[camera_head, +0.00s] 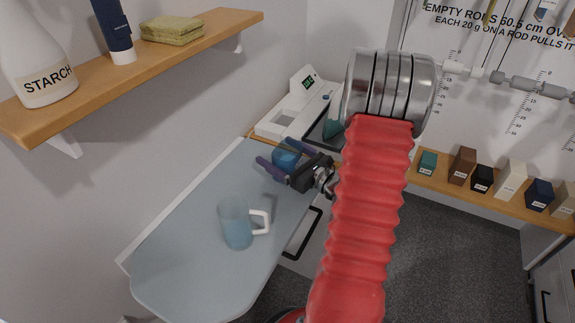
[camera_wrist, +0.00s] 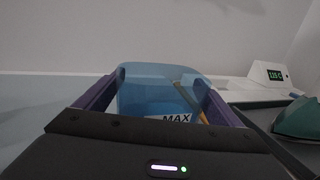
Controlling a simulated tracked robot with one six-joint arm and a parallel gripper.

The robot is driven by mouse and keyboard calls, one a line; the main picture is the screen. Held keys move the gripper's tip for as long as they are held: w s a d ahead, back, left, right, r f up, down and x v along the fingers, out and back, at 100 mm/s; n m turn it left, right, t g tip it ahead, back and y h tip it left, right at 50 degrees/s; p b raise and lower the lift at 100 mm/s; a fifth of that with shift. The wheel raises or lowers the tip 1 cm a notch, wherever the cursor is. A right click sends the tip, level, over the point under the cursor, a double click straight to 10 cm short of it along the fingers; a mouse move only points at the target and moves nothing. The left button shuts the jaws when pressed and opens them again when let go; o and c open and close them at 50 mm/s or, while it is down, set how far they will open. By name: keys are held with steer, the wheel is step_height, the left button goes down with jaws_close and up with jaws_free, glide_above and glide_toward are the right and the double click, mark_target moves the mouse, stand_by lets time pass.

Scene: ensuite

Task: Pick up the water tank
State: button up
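The water tank (camera_head: 284,158) is a translucent blue container at the far end of the pale blue ironing board. In the wrist view the tank (camera_wrist: 160,92) stands straight ahead, with a white MAX label low on its front. My gripper (camera_head: 274,151) is open, with one purple finger on each side of the tank. In the wrist view the fingertips of my gripper (camera_wrist: 160,78) lie close to the tank's sides; I cannot tell whether they touch. The tank's lower part is hidden behind the gripper body.
A blue jug (camera_head: 236,224) with a white handle stands on the ironing board (camera_head: 175,270). A white station with a display (camera_head: 297,100) and a dark green iron (camera_wrist: 298,120) are beyond and to the right. A wooden shelf (camera_head: 190,43) holds a starch bottle (camera_head: 35,60).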

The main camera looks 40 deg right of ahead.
steer(key=c, duration=1.2)
steer(key=shift+r, duration=0.25)
steer(key=shift+r, duration=4.7)
steer(key=shift+s, duration=0.1)
